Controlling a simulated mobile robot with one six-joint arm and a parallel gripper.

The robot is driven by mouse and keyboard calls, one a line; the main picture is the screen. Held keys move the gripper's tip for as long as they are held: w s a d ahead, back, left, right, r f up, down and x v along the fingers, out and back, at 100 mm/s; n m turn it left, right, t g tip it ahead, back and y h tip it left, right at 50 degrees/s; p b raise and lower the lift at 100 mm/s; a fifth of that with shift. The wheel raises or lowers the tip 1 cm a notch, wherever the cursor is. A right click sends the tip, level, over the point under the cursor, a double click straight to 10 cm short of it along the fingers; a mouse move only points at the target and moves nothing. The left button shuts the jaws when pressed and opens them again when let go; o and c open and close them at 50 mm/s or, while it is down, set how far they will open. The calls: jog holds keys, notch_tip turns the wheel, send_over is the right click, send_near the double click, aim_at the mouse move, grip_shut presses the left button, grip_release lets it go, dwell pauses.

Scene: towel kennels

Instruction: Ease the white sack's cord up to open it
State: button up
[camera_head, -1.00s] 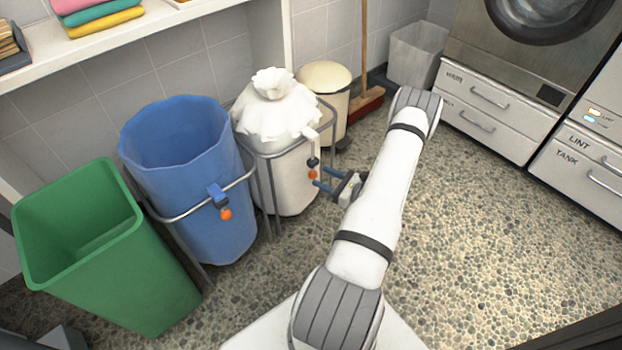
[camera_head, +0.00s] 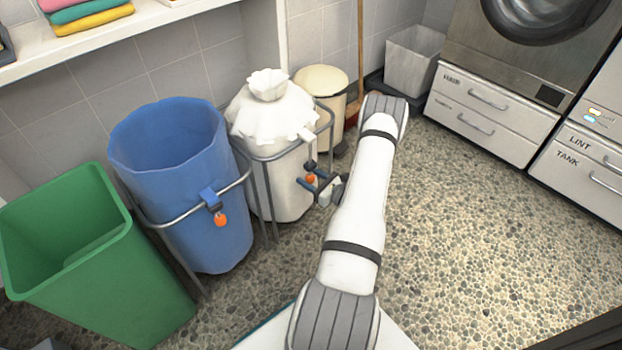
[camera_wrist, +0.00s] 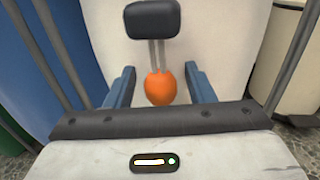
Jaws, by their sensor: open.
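The white sack (camera_head: 285,197) hangs in a grey metal frame, its gathered neck (camera_head: 268,84) closed at the top. Its cord ends in an orange bead (camera_wrist: 160,88) below a dark cord lock (camera_wrist: 152,20), with two pale cord strands between them in the wrist view. My gripper (camera_head: 309,184) is at the front of the sack. Its two blue fingers stand apart on either side of the bead, and I see a gap on both sides. The lock is above and beyond the fingertips. The bead also shows in the head view (camera_head: 310,178).
An open blue bag (camera_head: 190,200) in its own frame, with a similar orange bead (camera_head: 220,219), stands left of the sack. A green bin (camera_head: 110,270) is further left. A cream lidded bin (camera_head: 322,110) stands behind right. Open pebbled floor (camera_head: 480,240) lies right of my arm.

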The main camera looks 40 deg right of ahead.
aim_at(301, 152)
grip_shut()
dwell(0.4)
notch_tip(301, 152, up, 10)
jog(key=p, duration=0.6)
jog(key=shift+f, duration=0.25)
grip_release()
